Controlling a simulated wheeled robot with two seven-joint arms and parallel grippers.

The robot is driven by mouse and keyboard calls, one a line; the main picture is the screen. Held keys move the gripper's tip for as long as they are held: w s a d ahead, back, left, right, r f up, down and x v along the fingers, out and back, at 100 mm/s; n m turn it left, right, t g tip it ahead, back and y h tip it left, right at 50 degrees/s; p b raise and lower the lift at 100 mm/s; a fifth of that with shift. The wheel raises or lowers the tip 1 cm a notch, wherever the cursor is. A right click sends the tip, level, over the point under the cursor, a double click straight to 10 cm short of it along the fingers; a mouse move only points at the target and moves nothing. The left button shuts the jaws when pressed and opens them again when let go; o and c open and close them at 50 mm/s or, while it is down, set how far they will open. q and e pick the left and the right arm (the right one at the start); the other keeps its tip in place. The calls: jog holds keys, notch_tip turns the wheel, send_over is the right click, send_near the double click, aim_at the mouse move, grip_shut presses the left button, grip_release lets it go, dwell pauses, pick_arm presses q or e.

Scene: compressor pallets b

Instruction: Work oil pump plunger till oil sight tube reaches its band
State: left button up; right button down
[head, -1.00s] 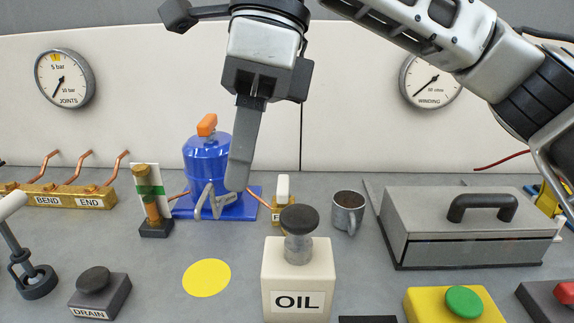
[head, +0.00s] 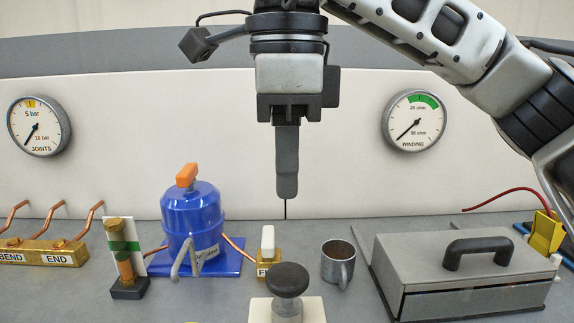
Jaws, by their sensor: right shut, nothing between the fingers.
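The oil pump (head: 258,311) is a cream block at the bottom middle, cut off by the lower edge. Its plunger has a black round knob (head: 288,279) on a grey stem and stands up. The oil sight tube (head: 125,262) stands at the left on a black foot, with amber oil in its lower part and a green band (head: 124,246) on the white plate behind it. The oil's top appears below or near the band. My right gripper (head: 287,195) is shut and empty, pointing down above the knob and apart from it. My left gripper is not seen.
A blue compressor (head: 192,220) with an orange cap stands beside the tube. A metal mug (head: 338,265) and a grey lidded box (head: 450,262) are to the right. Copper pipes on a brass block (head: 55,252) lie left. Two wall gauges hang behind.

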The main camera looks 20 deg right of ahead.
aim_at(287, 274)
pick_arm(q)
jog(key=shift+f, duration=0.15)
pick_arm(e)
notch_tip(287, 274, down, 10)
jog(key=shift+r, duration=0.1)
